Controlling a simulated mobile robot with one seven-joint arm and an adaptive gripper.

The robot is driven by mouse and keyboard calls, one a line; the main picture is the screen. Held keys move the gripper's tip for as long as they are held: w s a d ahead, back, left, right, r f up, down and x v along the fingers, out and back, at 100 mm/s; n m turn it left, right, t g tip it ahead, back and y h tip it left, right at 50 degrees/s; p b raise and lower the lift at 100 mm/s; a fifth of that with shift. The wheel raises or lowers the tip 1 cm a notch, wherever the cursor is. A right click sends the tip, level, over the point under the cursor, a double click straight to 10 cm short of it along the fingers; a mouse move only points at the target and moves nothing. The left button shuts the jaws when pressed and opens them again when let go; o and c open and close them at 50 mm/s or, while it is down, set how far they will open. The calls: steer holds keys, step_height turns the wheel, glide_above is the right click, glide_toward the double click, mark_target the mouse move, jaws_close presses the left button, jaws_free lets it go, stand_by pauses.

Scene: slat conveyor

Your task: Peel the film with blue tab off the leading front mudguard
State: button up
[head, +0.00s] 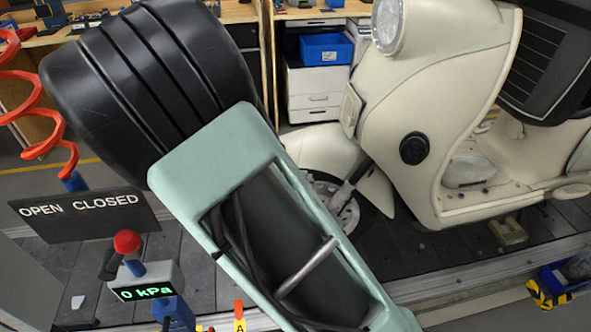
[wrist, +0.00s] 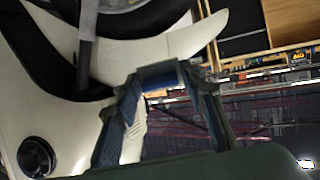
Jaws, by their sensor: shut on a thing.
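The cream front mudguard (head: 335,158) of a scooter sits over its front wheel in the head view. It also shows across the top of the wrist view (wrist: 165,48), with its pointed end at the upper right. My gripper (wrist: 160,76) is in the wrist view, its fingertips close together just below the mudguard's edge. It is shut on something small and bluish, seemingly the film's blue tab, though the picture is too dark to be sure. A pale strip (wrist: 133,135) shows between the fingers; I cannot tell whether it is film. In the head view my arm hides the gripper.
The scooter body (head: 440,110) stands on the dark slat conveyor (head: 420,252). A lever board marked OPEN CLOSED (head: 85,214) and a red-knobbed box reading 0 kPa (head: 145,280) stand at left. A blue bin (head: 326,47) rests on white drawers behind.

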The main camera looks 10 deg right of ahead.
steer(key=shift+s+a+r+p, duration=0.25)
steer(key=shift+r+p, duration=0.4)
steer(key=shift+p, duration=2.25)
steer(key=shift+s+p, duration=0.35)
steer(key=shift+p, duration=0.9)
steer(key=s+p, duration=0.1)
steer(key=p, duration=0.1)
steer(key=shift+f+p, duration=0.15)
steer(key=shift+p, duration=0.15)
